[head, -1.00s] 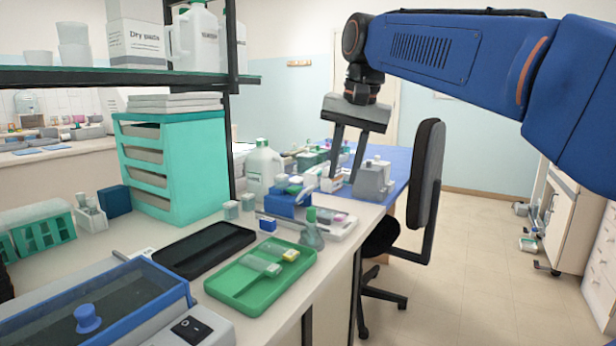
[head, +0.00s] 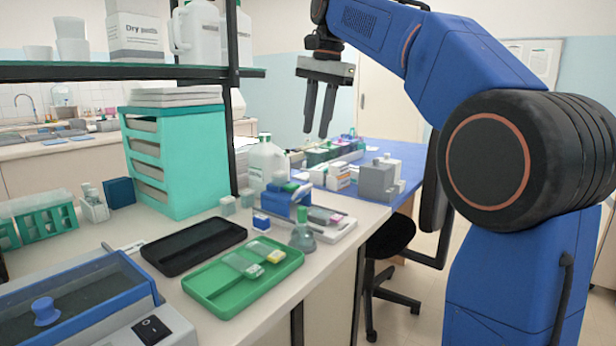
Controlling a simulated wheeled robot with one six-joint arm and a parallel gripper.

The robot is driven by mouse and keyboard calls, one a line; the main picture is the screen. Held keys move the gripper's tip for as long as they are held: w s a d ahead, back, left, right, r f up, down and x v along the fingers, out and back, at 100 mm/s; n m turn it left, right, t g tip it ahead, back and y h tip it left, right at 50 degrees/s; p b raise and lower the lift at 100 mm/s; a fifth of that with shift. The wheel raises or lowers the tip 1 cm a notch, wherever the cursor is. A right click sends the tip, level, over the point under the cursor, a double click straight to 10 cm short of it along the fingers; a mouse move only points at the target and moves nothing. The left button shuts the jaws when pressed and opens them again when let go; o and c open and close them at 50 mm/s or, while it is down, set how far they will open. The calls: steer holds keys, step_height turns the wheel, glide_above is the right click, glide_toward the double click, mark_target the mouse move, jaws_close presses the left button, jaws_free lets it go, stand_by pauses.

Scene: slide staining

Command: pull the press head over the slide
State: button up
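The press appears to be the small blue device (head: 290,203) on a pale base (head: 338,232) near the bench's right edge. Its head looks like the blue block on the left part of the base. A small grey and pink piece (head: 328,216), perhaps the slide, lies on the base to the right of the block; it is too small to be sure. My gripper (head: 316,134) is raised above and beyond the press. Its two dark fingers point down with a gap between them and nothing in it. It is apart from the press.
A glass flask (head: 302,238) stands close in front of the press. A green tray (head: 222,302) and a black tray (head: 192,258) lie nearer. A white jug (head: 262,165) stands behind the press, and a grey block-shaped device (head: 377,182) is at its right on the blue-topped table.

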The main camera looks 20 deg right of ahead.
glide_toward(290, 195)
steer(key=d+f, duration=0.1)
steer(key=f, duration=0.1)
steer(key=s+d+f, duration=0.1)
steer(key=d+f, duration=0.1)
steer(key=shift+d, duration=0.1)
steer(key=shift+c, duration=0.2)
jaws_close()
stand_by(1.3)
